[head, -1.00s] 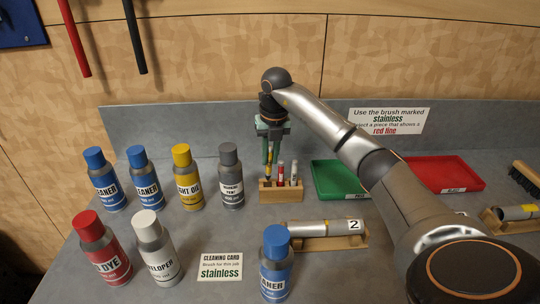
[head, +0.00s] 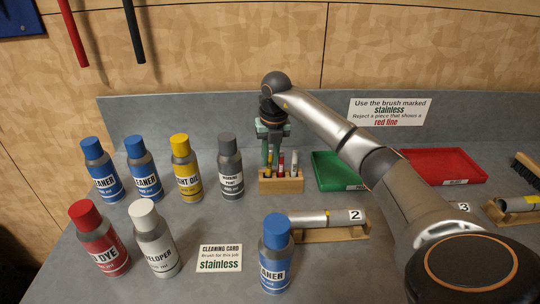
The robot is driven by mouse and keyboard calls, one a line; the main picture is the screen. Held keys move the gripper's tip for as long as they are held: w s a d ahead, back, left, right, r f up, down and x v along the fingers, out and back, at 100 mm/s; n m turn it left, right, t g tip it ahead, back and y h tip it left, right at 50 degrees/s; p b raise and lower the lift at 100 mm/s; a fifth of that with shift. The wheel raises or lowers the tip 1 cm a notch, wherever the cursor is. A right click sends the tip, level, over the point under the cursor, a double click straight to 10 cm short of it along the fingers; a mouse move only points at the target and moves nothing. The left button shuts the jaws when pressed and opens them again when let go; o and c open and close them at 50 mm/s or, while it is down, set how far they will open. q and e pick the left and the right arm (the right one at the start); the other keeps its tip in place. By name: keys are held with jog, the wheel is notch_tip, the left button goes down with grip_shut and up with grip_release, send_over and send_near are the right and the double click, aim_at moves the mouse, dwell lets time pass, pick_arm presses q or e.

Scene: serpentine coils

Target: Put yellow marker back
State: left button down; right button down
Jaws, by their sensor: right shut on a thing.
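My right gripper (head: 269,160) comes down from above at the left end of a small wooden marker holder (head: 290,187). It is shut on the yellow marker (head: 269,158), which is upright and partly hidden by the fingers. The marker's lower end is at the left slot; I cannot tell how deep it sits. A red marker (head: 281,160) and a white-capped marker (head: 294,161) stand in the holder to its right. My left gripper is not in view.
Several bottles stand on the left, the grey one (head: 230,165) close to the holder. A green tray (head: 330,170) lies right of the holder and a red tray (head: 440,163) beyond my arm. A metal cylinder (head: 310,219) on a wooden cradle lies in front.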

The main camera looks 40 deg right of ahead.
jog(key=shift+f, duration=0.65)
jog(key=c, duration=0.7)
grip_release()
jog(key=shift+r, duration=0.1)
jog(key=r, duration=0.4)
jog(key=s+r, duration=0.1)
jog(key=r, duration=0.3)
jog(key=r+b, duration=0.1)
jog(key=r, duration=0.3)
jog(key=shift+s+a+r, duration=0.15)
jog(key=shift+s, duration=0.1)
